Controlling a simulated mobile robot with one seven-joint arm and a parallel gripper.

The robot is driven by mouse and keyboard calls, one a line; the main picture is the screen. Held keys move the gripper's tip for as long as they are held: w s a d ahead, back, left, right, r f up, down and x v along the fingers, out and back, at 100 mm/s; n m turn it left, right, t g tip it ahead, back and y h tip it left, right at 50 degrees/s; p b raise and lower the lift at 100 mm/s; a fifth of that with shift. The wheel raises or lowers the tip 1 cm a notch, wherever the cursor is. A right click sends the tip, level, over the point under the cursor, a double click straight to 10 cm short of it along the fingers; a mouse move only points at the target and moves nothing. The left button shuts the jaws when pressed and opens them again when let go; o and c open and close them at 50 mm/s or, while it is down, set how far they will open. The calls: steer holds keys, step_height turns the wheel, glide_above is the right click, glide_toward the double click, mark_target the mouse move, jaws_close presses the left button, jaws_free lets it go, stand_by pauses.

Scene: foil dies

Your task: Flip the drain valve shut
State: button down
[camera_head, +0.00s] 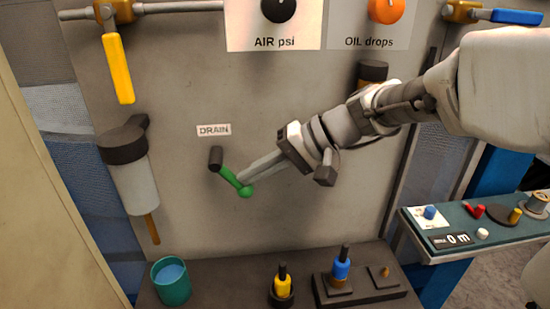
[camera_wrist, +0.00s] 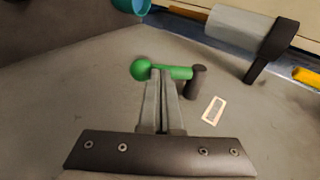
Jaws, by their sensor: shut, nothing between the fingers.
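The drain valve is a green lever (camera_head: 229,175) with a ball at its free end, joined to a dark round stub (camera_head: 215,158) on the grey panel. In the head view the lever slopes down to the right from the stub, below the DRAIN label (camera_head: 214,130). My gripper (camera_head: 243,180) is shut, its fingertips at the lever near the ball. In the wrist view the closed fingertips (camera_wrist: 161,72) overlap the green lever (camera_wrist: 178,72) between ball and stub, with nothing between them. I cannot tell whether they touch it.
A yellow-handled valve (camera_head: 118,70) and a grey cylinder (camera_head: 133,180) are left of the drain. A teal cup (camera_head: 171,284) and yellow and blue fittings stand on the dark ledge below. A side shelf (camera_head: 470,235) holds small parts at right. The panel around the lever is clear.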

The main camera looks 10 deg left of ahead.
mark_target(240, 187)
steer(key=f+y+b, duration=0.1)
steer(key=y+b, duration=0.1)
steer(key=b, duration=0.1)
steer(key=a+f+y+b, duration=0.1)
steer(key=f+y+b, duration=0.1)
steer(key=b, duration=0.2)
steer(key=shift+s+a+f+m+g+y, duration=0.1)
steer(key=shift+s+a+m+g+y, duration=0.1)
steer(key=shift+m+g+y, duration=0.15)
steer(key=shift+s+a+f+b, duration=0.1)
steer(key=shift+a+f+b, duration=0.1)
steer(key=shift+a+b, duration=0.55)
steer(key=shift+s+d+b, duration=0.1)
steer(key=shift+b, duration=0.2)
steer(key=shift+d+f, duration=0.1)
